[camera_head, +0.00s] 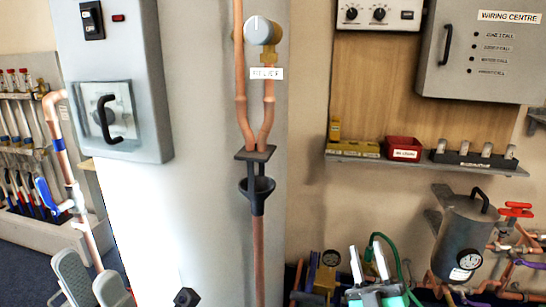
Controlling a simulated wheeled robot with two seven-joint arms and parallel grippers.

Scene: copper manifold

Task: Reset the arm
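My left gripper (90,274) is at the bottom left, near the camera. Its two grey rounded fingers stand apart with nothing visible between them; its lower part is cut off by the frame. My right gripper (369,258) is lower right of centre, in front of the lower pipework. Its two pale slim fingers point up and stand apart. A green hose (401,262) curves close behind it, and I cannot tell whether they touch. The rest of both arms is mostly out of view.
A grey pillar (205,190) carries a copper pipe with a black funnel (257,192). A copper pipe with a blue lever (47,196) stands above my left gripper. A grey tank (463,240) with a gauge and red valve (516,209) stands right. A shelf (350,157) holds a red bin (403,148).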

